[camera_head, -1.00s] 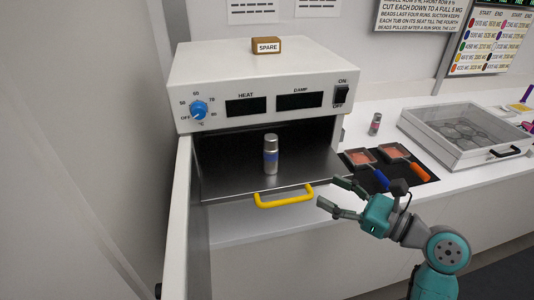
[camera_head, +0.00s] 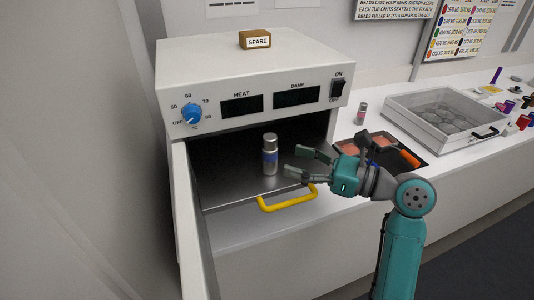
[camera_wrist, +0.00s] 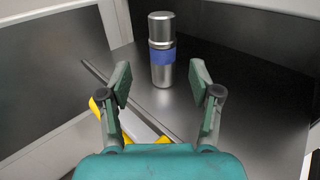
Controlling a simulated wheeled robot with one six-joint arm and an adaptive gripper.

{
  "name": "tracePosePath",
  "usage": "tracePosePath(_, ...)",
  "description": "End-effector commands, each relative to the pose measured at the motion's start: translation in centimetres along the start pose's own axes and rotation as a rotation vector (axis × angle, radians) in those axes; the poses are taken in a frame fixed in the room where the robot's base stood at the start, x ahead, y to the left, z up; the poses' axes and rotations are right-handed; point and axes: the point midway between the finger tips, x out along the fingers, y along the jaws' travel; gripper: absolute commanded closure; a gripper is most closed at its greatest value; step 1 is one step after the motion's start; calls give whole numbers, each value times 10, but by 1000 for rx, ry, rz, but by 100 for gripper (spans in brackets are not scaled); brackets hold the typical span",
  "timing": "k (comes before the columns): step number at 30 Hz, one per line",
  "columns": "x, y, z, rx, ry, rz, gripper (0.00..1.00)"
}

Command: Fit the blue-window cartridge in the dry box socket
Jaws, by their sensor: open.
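The blue-window cartridge (camera_head: 270,155) is a metal cylinder with a blue band. It stands upright on the pulled-out metal shelf (camera_head: 225,190) of the white dry box (camera_head: 250,75), whose door is open. It also shows in the wrist view (camera_wrist: 162,50), straight ahead and beyond the fingertips. My gripper (camera_head: 298,162) is open and empty, to the right of the cartridge and apart from it. In the wrist view my gripper (camera_wrist: 168,88) has its two fingers spread, with the cartridge seen between them. I cannot make out a socket in these frames.
The open door (camera_head: 195,225) stands along the left side. A yellow handle (camera_head: 288,199) is at the shelf's front edge.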

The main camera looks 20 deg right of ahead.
Motion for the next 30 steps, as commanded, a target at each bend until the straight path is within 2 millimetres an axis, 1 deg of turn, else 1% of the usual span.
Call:
tracePosePath(1, 7, 0, 0, 0, 0, 2, 37)
tracePosePath(3, 14, 0, 0, 0, -1, 2, 37)
tracePosePath(8, 22, 0, 0, 0, 0, 0, 37)
tracePosePath(10, 29, -1, 1, 0, -1, 2, 37)
tracePosePath(15, 54, -3, 3, 0, 0, 2, 37)
tracePosePath(18, 65, -3, 3, 0, -1, 1, 37)
tracePosePath(22, 71, -4, 3, -1, 0, 0, 37)
tracePosePath(28, 71, -4, 3, -1, 0, -1, 37)
tracePosePath(29, 71, -4, 3, -1, 0, -1, 42)
tracePosePath(30, 71, -4, 3, -1, 0, -1, 52)
